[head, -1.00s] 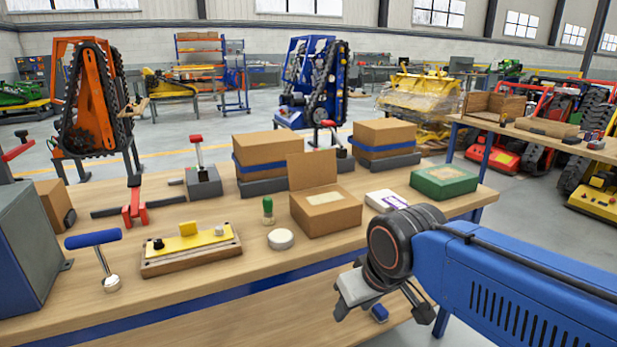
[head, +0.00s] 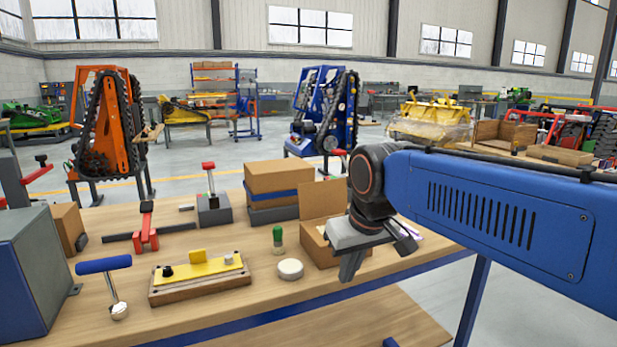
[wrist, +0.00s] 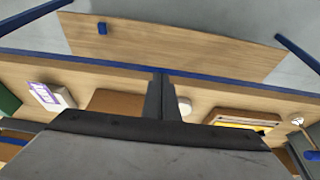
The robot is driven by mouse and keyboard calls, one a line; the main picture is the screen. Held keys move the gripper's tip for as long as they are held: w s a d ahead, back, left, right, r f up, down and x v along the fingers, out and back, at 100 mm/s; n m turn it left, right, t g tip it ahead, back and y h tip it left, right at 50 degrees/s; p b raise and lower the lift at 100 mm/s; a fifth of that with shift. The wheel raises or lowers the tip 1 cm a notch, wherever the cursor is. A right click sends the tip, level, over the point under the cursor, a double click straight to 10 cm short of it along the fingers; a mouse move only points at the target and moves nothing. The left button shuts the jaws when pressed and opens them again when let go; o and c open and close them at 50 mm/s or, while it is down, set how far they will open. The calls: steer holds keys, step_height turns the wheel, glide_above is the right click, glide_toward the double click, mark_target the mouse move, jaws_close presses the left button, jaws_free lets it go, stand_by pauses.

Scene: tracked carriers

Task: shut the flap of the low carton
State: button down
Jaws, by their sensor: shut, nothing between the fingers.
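The low carton (head: 314,243) stands on the workbench in the head view, partly hidden behind my gripper. Its flap (head: 322,198) stands up at the carton's back side, so the carton is open. My gripper (head: 350,268) is in front of the carton's right part, fingers pointing down, shut and empty. Whether it touches the carton I cannot tell. In the wrist view the shut fingers (wrist: 162,95) show beside a brown box face (wrist: 115,102), likely the carton.
A white round puck (head: 290,269) and a green-topped bottle (head: 278,240) stand left of the carton. A yellow fixture on a wooden base (head: 200,290) lies farther left. A taller taped box (head: 278,178) stands behind. The bench front edge is bare.

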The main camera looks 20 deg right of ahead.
steer(key=w+d+r+g, duration=0.1)
steer(key=w+r, duration=0.6)
steer(key=w, duration=0.4)
steer(key=w+d+r+g, duration=0.1)
steer(key=w+r, duration=0.6)
steer(key=w, duration=0.3)
steer(key=w+d+r, duration=0.1)
steer(key=w+r, duration=0.5)
steer(key=w, duration=0.5)
step_height(320, 180, down, 10)
steer(key=w, duration=0.2)
steer(key=shift+s+d+r, duration=0.1)
steer(key=shift+s+r, duration=0.15)
steer(key=shift+s, duration=0.45)
steer(key=shift+s+d+r, duration=0.1)
steer(key=shift+s+r, duration=0.1)
steer(key=shift+s, duration=0.5)
steer(key=shift+s+r, duration=0.25)
steer(key=shift+s, duration=0.45)
